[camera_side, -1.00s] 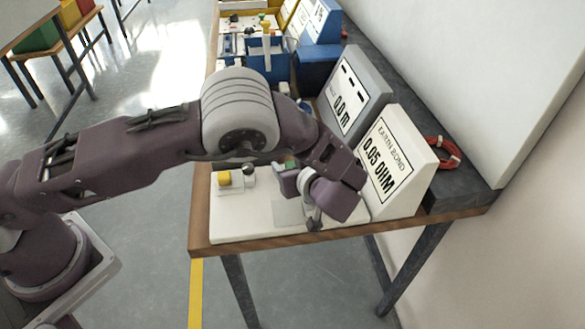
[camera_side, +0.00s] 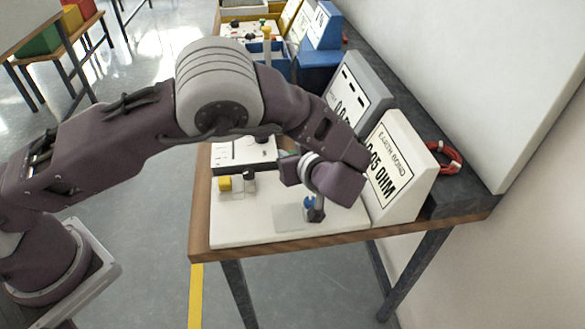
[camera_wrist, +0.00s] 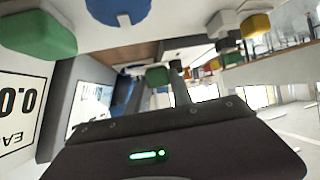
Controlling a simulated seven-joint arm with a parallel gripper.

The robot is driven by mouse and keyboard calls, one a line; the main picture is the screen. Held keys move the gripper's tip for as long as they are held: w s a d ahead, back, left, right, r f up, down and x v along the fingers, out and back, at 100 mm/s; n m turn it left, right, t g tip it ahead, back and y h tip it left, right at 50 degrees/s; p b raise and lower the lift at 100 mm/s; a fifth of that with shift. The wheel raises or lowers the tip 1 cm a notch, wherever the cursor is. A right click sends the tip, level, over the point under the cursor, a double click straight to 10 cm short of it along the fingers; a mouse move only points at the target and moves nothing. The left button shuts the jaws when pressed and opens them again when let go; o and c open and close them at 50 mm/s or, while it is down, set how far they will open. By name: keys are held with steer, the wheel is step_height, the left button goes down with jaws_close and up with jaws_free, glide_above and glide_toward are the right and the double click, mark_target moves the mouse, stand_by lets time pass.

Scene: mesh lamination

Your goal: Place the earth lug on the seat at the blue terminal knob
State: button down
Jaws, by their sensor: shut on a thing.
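The blue terminal knob (camera_side: 309,202) stands on a dark post near the front of the white board, beside a pale grey plate. It also shows at the top edge of the wrist view (camera_wrist: 118,10). My gripper (camera_wrist: 158,80) is shut on a small green piece (camera_wrist: 157,75), which seems to be the earth lug's sleeve. The lug's metal end and the seat cannot be made out.
The white EARTH BOND display (camera_side: 397,165) stands close to the right of my gripper, with a grey display (camera_side: 355,95) behind it. A yellow block (camera_side: 224,184) and a black knob (camera_side: 249,176) are at the board's left. The board's front left (camera_side: 240,225) is clear.

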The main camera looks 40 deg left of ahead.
steer(key=r, duration=0.2)
steer(key=a+r, duration=0.1)
steer(key=r, duration=0.2)
steer(key=shift+s+a, duration=0.1)
steer(key=shift+s, duration=0.1)
steer(key=s+a+r, duration=0.1)
steer(key=s+a, duration=0.6)
steer(key=a, duration=0.4)
steer(key=shift+s+a+r, duration=0.15)
steer(key=shift+s+a, duration=0.05)
steer(key=shift+s, duration=0.05)
steer(key=w+d, duration=0.2)
steer(key=d, duration=0.2)
steer(key=w+d+f+m+t+h, duration=0.1)
steer(key=w+d, duration=0.2)
steer(key=d, duration=0.1)
steer(key=w+d+m+t, duration=0.1)
steer(key=w+d, duration=0.1)
steer(key=d, duration=0.2)
steer(key=shift+w+f, duration=0.15)
steer(key=shift+w, duration=0.2)
steer(key=shift+h, duration=0.3)
steer(key=f, duration=0.9)
steer(key=shift+d+f, duration=0.25)
steer(key=shift+f, duration=0.15)
steer(key=shift+f, duration=0.1)
